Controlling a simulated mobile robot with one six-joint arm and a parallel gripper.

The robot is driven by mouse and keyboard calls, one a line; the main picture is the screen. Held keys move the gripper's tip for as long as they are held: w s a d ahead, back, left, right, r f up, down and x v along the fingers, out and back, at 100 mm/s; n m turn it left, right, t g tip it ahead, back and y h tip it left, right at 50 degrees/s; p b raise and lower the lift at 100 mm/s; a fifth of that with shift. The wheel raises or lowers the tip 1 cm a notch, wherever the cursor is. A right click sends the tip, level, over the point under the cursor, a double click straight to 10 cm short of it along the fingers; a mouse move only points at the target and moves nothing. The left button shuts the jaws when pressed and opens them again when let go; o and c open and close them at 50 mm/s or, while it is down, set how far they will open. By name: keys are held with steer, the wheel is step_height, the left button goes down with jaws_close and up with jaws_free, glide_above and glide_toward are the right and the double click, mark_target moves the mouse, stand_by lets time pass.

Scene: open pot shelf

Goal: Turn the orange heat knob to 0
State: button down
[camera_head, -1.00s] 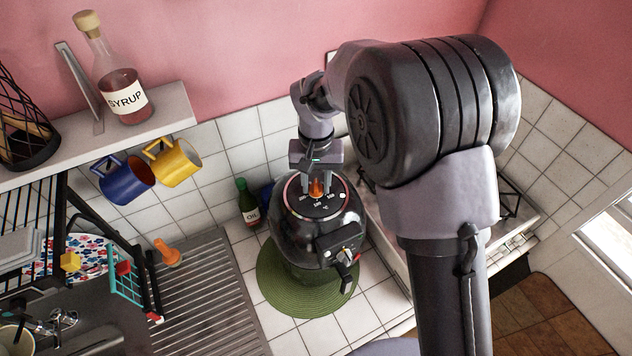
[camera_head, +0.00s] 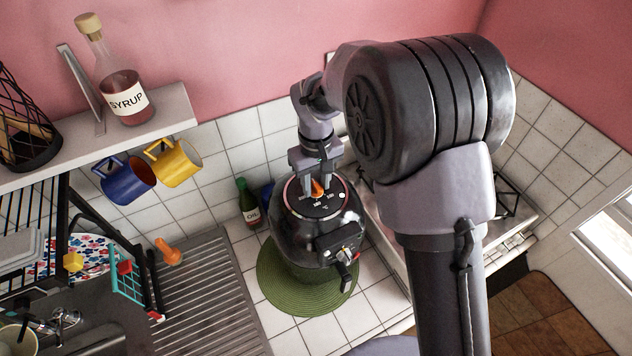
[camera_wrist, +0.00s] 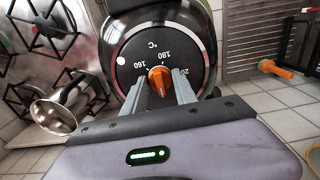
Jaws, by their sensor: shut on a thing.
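The orange heat knob (camera_wrist: 160,80) sits in the middle of a black dial with white temperature numbers. It also shows in the head view (camera_head: 318,189), on top of a dark round appliance (camera_head: 306,238). In the wrist view, the numbers 160, 180 and part of a 20-something mark are readable; a 0 mark cannot be made out. My gripper (camera_head: 317,188) points down over the dial, with its two fingers on either side of the knob. In the wrist view, the fingers (camera_wrist: 159,92) are shut on the knob and hide part of the dial.
The appliance stands on a green round mat (camera_head: 275,287) on white tiles. A green oil bottle (camera_head: 248,201) stands behind it at left. A stove (camera_wrist: 50,45) with a metal pot (camera_wrist: 62,108) lies beside it. Blue and yellow mugs (camera_head: 172,162) hang under the shelf.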

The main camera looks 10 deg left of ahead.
mark_target(316, 184)
stand_by(0.3)
steer(key=c, duration=1)
jaws_free()
step_height(316, 184, up, 18)
steer(key=p, duration=0.1)
steer(key=shift+f, duration=0.25)
